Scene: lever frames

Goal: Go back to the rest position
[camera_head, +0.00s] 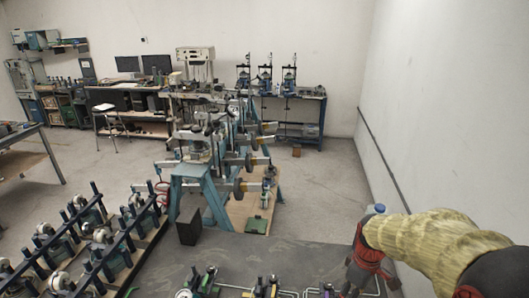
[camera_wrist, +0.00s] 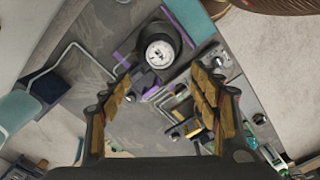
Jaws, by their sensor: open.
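My gripper (camera_wrist: 162,82) shows in the wrist view with its two gold-padded fingers spread wide apart and nothing between them. Past the fingertips is a round white dial gauge (camera_wrist: 159,52) in a dark housing, apart from both fingers. In the head view my arm in its yellow sleeve comes in from the right, and its dark and red end is low at the right, over the dark bench top (camera_head: 270,255). The fingertips cannot be made out clearly there. Small apparatus (camera_head: 205,282) stands along the bench's near edge, partly cut off by the frame.
A row of blue-legged lever frames (camera_head: 190,185) stands beyond the bench. Dark racks with gauges (camera_head: 100,235) fill the lower left. A white wall (camera_head: 430,110) closes the right side. Open floor (camera_head: 325,180) lies between the frames and that wall. Desks with monitors (camera_head: 157,64) stand at the back.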

